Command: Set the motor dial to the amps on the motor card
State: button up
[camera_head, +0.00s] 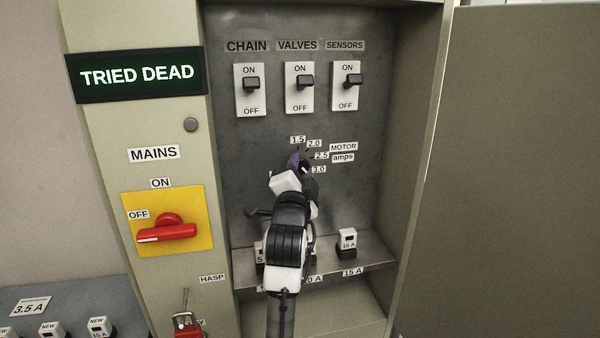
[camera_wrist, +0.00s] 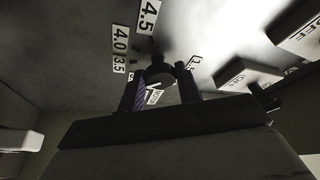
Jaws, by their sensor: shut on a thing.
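The motor dial is on the cabinet's back panel, mostly hidden behind my gripper (camera_head: 301,164) in the head view. In the wrist view the round dark dial (camera_wrist: 160,73) sits between the two fingers of my gripper (camera_wrist: 158,86), which are shut on it. Labels 1.5, 2.0, 2.5 and 3.0 show around it in the head view; 3.5, 4.0 and 4.5 show in the wrist view. I cannot tell which value the dial points to. A white card (camera_head: 31,307) reading 3.5 A lies at lower left; its small print is unreadable.
CHAIN, VALVES and SENSORS switches (camera_head: 300,87) are above the dial, levers near ON. A shelf (camera_head: 378,262) below holds fuse blocks (camera_head: 347,242). The red MAINS handle (camera_head: 166,232) points to OFF at left, under a TRIED DEAD display (camera_head: 136,75). An open door (camera_head: 515,170) stands right.

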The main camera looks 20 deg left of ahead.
jog(key=shift+r+m+g+h+b, duration=0.1)
jog(key=shift+m+g+h+b, duration=0.4)
jog(key=shift+m, duration=1.5)
jog(key=o, duration=1)
jog(key=shift+c, duration=0.2)
jog(key=r+b+v, duration=0.1)
jog(key=b+v, duration=0.2)
jog(key=v, duration=1)
jog(key=shift+s+f+b, duration=0.35)
jog(key=shift+s+f, duration=0.05)
jog(key=shift+s+d, duration=0.1)
